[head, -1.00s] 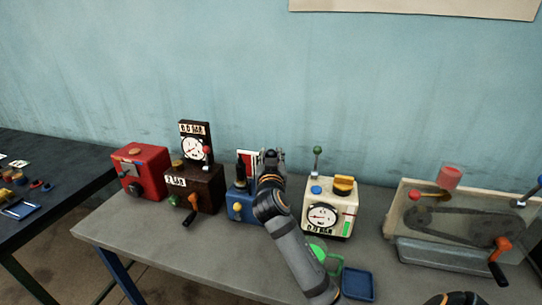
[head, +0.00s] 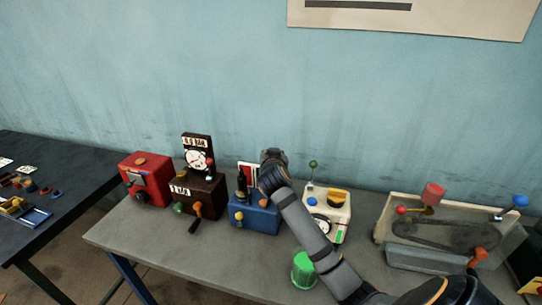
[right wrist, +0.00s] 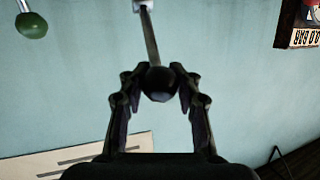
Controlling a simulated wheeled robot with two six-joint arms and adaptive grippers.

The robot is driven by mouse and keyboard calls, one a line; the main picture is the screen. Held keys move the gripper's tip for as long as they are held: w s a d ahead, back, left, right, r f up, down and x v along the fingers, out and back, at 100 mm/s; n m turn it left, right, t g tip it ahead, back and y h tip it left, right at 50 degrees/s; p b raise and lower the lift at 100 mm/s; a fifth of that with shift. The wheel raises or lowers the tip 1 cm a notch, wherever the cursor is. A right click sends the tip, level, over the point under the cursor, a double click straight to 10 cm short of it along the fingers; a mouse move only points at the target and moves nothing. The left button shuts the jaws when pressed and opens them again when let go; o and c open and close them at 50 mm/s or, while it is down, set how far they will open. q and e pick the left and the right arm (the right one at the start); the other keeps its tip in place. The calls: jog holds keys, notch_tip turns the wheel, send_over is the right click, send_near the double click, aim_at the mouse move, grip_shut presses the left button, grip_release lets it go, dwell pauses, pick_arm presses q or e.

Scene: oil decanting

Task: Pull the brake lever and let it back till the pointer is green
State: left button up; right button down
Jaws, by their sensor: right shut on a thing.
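My right gripper (head: 272,157) is above the blue box (head: 255,216) in the head view. In the right wrist view, its fingers (right wrist: 158,78) are closed around a dark ball knob (right wrist: 158,92) at the end of a thin metal lever (right wrist: 150,38). The gripper and arm hide this lever in the head view. A red-and-white panel (head: 247,170) stands behind the blue box, partly covered by a black upright part (head: 242,183). I cannot make out a pointer or its colour on it. My left gripper is not in view.
A cream box (head: 340,204) with a green-knobbed lever (head: 313,164) stands right of the blue box. A brown gauge box (head: 205,195) and a red box (head: 146,178) stand left. A green cup (head: 304,270) is beside my forearm. A belt rig (head: 436,235) is farther right.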

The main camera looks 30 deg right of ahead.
jog(key=shift+w+d+r, duration=0.75)
jog(key=shift+r, duration=0.15)
jog(key=shift+w+d, duration=0.1)
jog(key=shift+w, duration=0.05)
dwell(0.6)
jog(key=c, duration=1.5)
grip_release()
jog(key=o, duration=0.5)
jog(key=shift+s, duration=0.5)
jog(key=shift+o, duration=0.2)
jog(key=shift+w+f, duration=0.2)
jog(key=v, duration=1.2)
